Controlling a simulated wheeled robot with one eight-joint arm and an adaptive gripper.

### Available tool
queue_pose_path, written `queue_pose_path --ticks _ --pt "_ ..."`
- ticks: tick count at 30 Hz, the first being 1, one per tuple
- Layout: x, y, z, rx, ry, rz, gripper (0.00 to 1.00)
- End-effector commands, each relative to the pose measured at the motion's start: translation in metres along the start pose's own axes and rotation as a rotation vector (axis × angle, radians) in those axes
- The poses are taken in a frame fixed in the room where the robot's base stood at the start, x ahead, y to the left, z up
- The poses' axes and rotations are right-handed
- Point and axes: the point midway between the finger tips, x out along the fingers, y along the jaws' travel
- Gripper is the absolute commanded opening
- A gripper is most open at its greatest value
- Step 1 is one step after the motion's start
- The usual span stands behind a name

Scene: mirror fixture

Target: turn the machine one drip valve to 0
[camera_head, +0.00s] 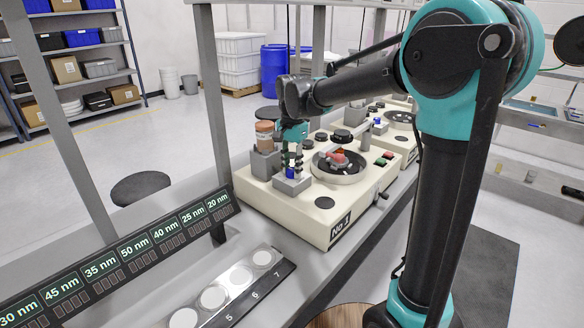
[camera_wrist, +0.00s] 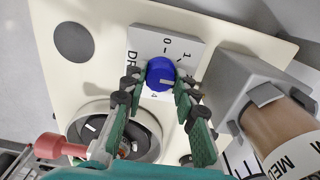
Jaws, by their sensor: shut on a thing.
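The machine marked "No 1" (camera_head: 320,215) is a cream box in the middle of the head view. Its drip valve is a blue round knob (camera_wrist: 160,72) on a grey plate (camera_wrist: 146,42) with the figures 0, 1 and 4 visible; other figures are hidden by my fingers. A white line on the knob points right in the wrist view, away from the 0. My gripper (camera_wrist: 157,78) is shut on the knob, with one finger on each side. In the head view, the knob shows small and blue (camera_head: 290,173) below my gripper (camera_head: 292,160).
A round bowl (camera_head: 340,167) with a red part is on the other side. A second machine stands behind.

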Motion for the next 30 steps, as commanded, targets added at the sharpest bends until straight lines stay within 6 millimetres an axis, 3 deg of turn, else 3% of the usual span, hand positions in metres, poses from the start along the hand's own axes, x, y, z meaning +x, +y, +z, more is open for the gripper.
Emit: queue_pose_path --ticks 3,14,30 --pt "-0.0001 0.0000 0.0000 0.000 0.000 0.000 0.00" --pt "-0.0002 0.0000 0.0000 -0.072 0.000 0.000 0.00" --pt "-0.0003 -0.0001 -0.0001 -0.527 0.000 0.000 0.00"
